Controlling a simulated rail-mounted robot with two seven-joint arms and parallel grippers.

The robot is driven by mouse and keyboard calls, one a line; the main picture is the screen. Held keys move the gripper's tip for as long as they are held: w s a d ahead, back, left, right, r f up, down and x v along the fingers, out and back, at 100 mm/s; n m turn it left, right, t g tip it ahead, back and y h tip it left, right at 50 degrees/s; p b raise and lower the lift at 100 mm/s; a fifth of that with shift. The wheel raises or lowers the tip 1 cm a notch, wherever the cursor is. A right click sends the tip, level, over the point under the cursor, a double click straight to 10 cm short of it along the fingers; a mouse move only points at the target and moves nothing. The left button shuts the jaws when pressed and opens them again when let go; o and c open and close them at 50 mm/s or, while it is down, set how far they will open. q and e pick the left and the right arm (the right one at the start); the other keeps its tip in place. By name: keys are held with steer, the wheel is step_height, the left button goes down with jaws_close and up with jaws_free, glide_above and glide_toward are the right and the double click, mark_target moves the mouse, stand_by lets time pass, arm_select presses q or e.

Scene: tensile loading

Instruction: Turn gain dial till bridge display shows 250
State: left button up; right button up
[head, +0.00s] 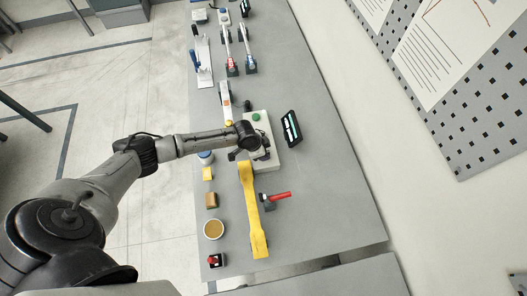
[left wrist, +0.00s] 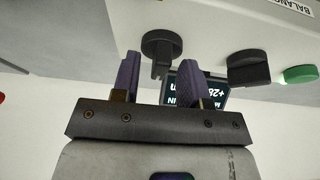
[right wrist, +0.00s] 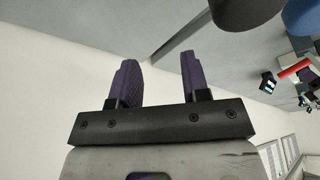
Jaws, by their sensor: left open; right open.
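The bridge unit is a pale box (head: 265,128) on the bench, with a green button (head: 256,117) on top. A dark display (head: 291,128) with lit text stands beside it. My left gripper (head: 258,154) is at the box. In the left wrist view my left gripper (left wrist: 160,66) is open, and a black dial (left wrist: 160,42) sits between and just beyond its fingertips; contact cannot be told. A second black dial (left wrist: 249,68) is to the right. My right gripper (right wrist: 155,80) is open and empty.
A yellow dogbone-shaped piece (head: 252,210) and a red-handled tool (head: 275,197) lie near the box. A round tan-topped container (head: 213,229) and small blocks line the bench's left edge. The bench (head: 330,215) is clear to the right.

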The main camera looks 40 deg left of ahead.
arm_select(q)
steer(key=shift+f, duration=0.15)
steer(key=shift+c, duration=0.3)
jaws_close()
steer(key=shift+r+n+p, duration=0.2)
steer(key=shift+n+p, duration=0.1)
steer(key=shift+p, duration=0.25)
steer(key=n+y+p, duration=0.1)
steer(key=n+p, duration=0.1)
steer(key=p, duration=0.1)
steer(key=shift+d+n+t, duration=0.15)
steer(key=shift+n+t, duration=0.15)
steer(key=shift+n+y+p, duration=0.4)
steer(key=shift+n+p, duration=0.6)
steer(key=shift+p, duration=0.25)
steer(key=shift+f+n+p, duration=0.1)
steer(key=shift+n+p, duration=0.2)
steer(key=shift+n, duration=0.1)
